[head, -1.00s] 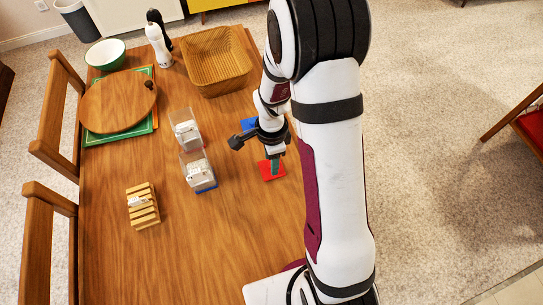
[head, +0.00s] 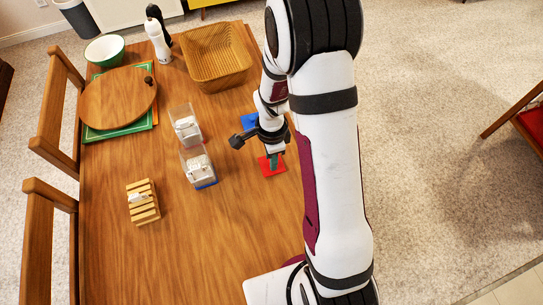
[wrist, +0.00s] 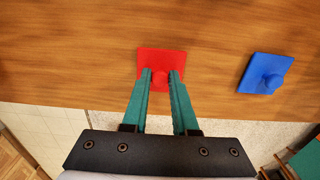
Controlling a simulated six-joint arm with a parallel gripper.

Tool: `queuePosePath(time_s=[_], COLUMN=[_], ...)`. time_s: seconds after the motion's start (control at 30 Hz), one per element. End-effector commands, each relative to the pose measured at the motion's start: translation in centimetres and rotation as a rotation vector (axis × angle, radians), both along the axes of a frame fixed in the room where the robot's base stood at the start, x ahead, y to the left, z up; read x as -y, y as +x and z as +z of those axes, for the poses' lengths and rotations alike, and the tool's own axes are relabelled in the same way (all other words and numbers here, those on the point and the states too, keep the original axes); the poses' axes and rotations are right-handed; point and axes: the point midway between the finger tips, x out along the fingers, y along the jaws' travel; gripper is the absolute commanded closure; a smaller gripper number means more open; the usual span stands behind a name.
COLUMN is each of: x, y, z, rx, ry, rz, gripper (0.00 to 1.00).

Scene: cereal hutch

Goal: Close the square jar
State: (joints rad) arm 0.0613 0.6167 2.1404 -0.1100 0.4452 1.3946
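A square red lid (head: 272,165) with a round knob lies flat near the table's right edge; it also shows in the wrist view (wrist: 160,58). My gripper (head: 274,158) points down over it. In the wrist view my green fingertips (wrist: 160,73) stand on either side of the red knob, with little or no gap; whether they press on it I cannot tell. A square blue lid (wrist: 266,74) with a knob lies beside it, partly hidden by my gripper in the head view (head: 249,122). Two clear square jars, a rear one (head: 186,127) and a front one (head: 198,168), stand to the left with pale contents and uncovered tops.
A slatted wooden holder (head: 143,202) stands at the front left. A wooden basket (head: 215,58), white and black mills (head: 158,38), a green bowl (head: 104,49) and a round board (head: 118,97) are at the back. The front of the table is clear.

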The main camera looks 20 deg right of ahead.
Motion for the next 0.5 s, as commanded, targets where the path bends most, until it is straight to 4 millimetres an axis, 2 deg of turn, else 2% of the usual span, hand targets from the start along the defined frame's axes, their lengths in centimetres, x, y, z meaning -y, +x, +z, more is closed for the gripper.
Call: queuePosePath(time_s=[0.03,0.1,0.13,0.37,0.47,0.5], x=[0.0,0.0,0.0,0.0,-0.1,-0.1], y=[0.0,0.0,0.0,0.3,1.1,1.5], z=[0.0,0.0,0.0,0.4,2.0,3.1], rx=[0.0,0.0,0.0,0.002,0.003,0.002], ry=[0.0,0.0,0.0,-0.001,-0.003,-0.004], rz=[0.0,0.0,0.0,0.03,0.136,0.209], gripper=[0.85,0.98,1.0,1.0,1.0,1.0])
